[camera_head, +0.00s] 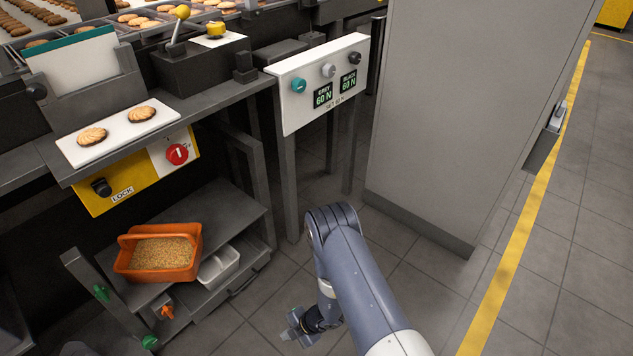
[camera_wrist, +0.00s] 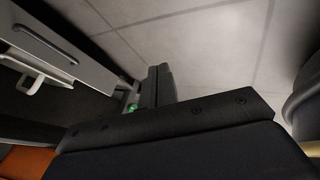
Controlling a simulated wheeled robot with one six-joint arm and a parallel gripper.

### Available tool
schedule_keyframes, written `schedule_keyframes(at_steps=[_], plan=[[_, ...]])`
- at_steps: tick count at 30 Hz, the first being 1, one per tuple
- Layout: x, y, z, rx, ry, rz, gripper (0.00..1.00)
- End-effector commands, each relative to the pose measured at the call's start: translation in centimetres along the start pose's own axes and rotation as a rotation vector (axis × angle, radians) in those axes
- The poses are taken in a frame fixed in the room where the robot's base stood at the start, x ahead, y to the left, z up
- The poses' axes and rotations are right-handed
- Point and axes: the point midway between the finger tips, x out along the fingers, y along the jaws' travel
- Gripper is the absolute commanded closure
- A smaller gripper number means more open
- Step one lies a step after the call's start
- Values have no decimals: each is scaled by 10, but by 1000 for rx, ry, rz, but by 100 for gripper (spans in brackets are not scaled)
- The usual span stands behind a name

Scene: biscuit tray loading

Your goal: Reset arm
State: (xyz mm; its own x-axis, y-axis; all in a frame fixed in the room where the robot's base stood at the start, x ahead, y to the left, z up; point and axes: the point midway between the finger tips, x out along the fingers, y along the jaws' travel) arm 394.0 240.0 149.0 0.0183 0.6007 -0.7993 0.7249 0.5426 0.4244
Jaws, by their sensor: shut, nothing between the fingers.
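My gripper (camera_head: 297,330) hangs low over the grey tiled floor in the head view, right of the shelf unit and apart from it. In the wrist view my gripper (camera_wrist: 160,86) shows two dark fingers pressed together. It is shut and empty. My blue-grey arm reaches up from the bottom edge, bends at the elbow and folds back down to the gripper.
An orange basket (camera_head: 187,272) of crumbs and a white bin (camera_head: 219,267) stand on the low shelf at left. Two biscuits lie on a white plate (camera_head: 112,145). A control panel (camera_head: 303,112) and a grey cabinet (camera_head: 440,130) stand behind. The floor (camera_head: 412,290) right of my arm is clear.

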Motion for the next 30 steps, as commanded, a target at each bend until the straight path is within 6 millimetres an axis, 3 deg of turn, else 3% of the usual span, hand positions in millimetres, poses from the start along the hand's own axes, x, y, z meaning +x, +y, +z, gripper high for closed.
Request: schedule_keyframes(at_steps=[6, 13, 19, 30], plan=[[-40, -6, -1, 4, -2, 3, 100], [-72, -7, 0, 3, -2, 2, 100], [-82, -9, 0, 1, 0, 0, 100], [-83, -8, 0, -2, 0, 2, 100]])
